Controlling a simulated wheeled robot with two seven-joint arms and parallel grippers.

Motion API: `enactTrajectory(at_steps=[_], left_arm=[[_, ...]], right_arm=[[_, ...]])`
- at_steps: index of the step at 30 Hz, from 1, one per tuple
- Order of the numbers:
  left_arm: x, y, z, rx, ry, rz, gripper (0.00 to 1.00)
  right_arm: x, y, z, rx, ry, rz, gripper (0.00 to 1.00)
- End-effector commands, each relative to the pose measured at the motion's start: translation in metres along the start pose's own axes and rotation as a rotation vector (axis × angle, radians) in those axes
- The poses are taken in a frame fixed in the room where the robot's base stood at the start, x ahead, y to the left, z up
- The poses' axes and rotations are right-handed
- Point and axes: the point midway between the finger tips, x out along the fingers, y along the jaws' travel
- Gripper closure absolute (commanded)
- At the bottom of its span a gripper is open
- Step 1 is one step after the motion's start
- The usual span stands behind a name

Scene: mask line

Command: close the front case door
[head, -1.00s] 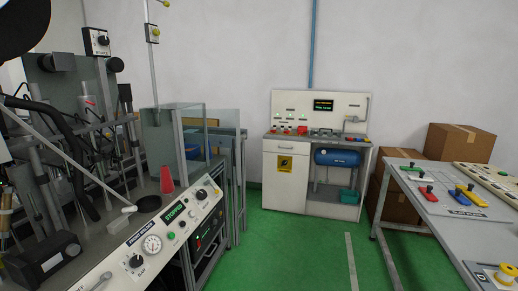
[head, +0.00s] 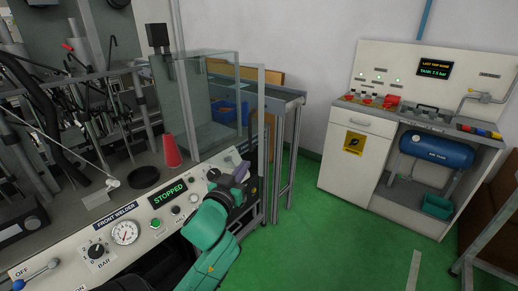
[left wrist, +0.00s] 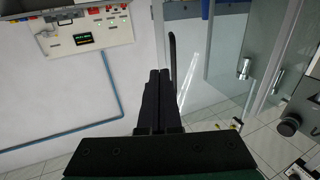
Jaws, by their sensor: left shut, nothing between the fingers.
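The front case (head: 180,105) is a clear glass enclosure at the right end of the front welder. A glass panel that looks like its door (head: 232,115) stands out on the right side, apparently open. Glass panels with metal edges (left wrist: 285,50) and a silver fitting (left wrist: 245,68) also show in the left wrist view, which is turned upside down. My left gripper (head: 243,172) is shut and empty, in front of and below the glass in the head view. Its fingers (left wrist: 158,88) point toward the glass in the wrist view. I cannot tell whether they touch it. My right gripper is not in view.
The welder's control panel (head: 130,228) reads STOPPED and lies under my left arm. A blue bin (head: 228,110) shows behind the glass. A white bench (head: 365,125) with a blue tank stands right; green floor between is clear.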

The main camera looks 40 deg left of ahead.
Motion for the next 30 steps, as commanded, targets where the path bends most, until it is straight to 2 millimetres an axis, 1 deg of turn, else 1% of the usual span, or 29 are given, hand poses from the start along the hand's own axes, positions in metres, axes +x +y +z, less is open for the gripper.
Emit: enactTrajectory(at_steps=[2, 5, 12, 15, 18, 22, 30], left_arm=[[0.014, 0.000, -0.003, 0.001, 0.002, 0.001, 1.00], [0.036, 0.000, -0.004, 0.002, 0.002, 0.001, 1.00], [0.089, 0.001, -0.003, 0.002, 0.001, 0.001, 1.00], [0.108, 0.000, -0.003, 0.001, 0.001, 0.001, 1.00], [0.122, 0.001, -0.001, 0.000, -0.001, 0.001, 1.00], [0.130, 0.001, 0.000, 0.000, -0.001, 0.002, 1.00], [0.130, 0.001, 0.001, 0.000, -0.002, 0.002, 1.00]], right_arm=[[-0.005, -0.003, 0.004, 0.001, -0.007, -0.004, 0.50], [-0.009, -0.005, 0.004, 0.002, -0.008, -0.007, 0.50], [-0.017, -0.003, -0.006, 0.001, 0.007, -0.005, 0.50], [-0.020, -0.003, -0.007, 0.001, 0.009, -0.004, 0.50], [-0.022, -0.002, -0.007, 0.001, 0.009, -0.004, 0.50], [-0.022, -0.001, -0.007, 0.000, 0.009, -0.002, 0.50], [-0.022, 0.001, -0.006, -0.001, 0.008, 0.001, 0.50]])
